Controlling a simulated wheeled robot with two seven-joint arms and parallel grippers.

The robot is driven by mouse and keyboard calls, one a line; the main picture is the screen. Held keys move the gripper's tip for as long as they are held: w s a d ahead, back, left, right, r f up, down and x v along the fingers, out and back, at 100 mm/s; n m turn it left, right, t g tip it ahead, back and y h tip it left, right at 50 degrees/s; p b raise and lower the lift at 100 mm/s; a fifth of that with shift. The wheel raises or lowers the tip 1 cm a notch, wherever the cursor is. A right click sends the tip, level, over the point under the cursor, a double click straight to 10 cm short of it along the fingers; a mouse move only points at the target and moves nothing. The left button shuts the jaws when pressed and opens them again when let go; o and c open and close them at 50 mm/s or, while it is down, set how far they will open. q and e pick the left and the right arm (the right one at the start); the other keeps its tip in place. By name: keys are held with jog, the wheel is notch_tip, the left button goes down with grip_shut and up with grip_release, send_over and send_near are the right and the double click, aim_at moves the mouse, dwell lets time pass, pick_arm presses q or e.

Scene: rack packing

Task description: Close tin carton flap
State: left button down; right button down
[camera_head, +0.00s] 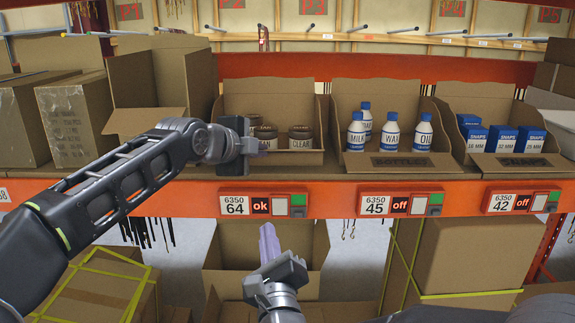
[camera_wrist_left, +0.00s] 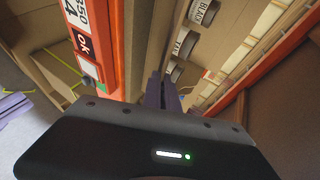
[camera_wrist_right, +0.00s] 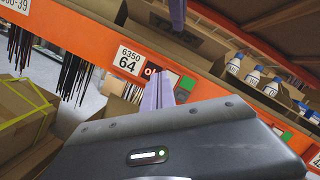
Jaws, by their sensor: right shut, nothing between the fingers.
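The tin carton (camera_head: 232,93) is an open cardboard box on the orange shelf, with several dark tins (camera_head: 300,138) with pale labels inside. In the left wrist view, the tins (camera_wrist_left: 186,42) show at the upper middle. My left gripper (camera_head: 262,147) is at the left part of the carton's front, by the flap. Its fingers look close together in the left wrist view (camera_wrist_left: 163,92), but whether they pinch the flap is unclear. My right gripper (camera_head: 268,240) is shut and empty, below the shelf front.
A carton of white bottles with blue caps (camera_head: 402,160) and a carton of blue-white boxes (camera_head: 517,161) stand to the right. A taller open box (camera_head: 140,82) stands left. The orange shelf front (camera_head: 335,200) carries label displays, and the one below the tin carton reads "ok" (camera_head: 262,205).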

jog(key=d+r+m+h, duration=0.1)
jog(key=m, duration=0.2)
jog(key=d+r+m+t+h, duration=0.1)
jog(key=m, duration=0.2)
jog(key=d+r+m+t+h, duration=0.1)
jog(key=m, duration=0.3)
jog(key=shift+d+r, duration=0.35)
jog(key=shift+d, duration=0.05)
jog(key=shift+w, duration=0.1)
jog(key=s+r+x, duration=0.1)
jog(key=r+x, duration=0.1)
jog(key=x, duration=1)
jog(key=shift+w+r, duration=0.3)
jog(key=shift+r, duration=0.15)
jog(key=shift+r, duration=0.1)
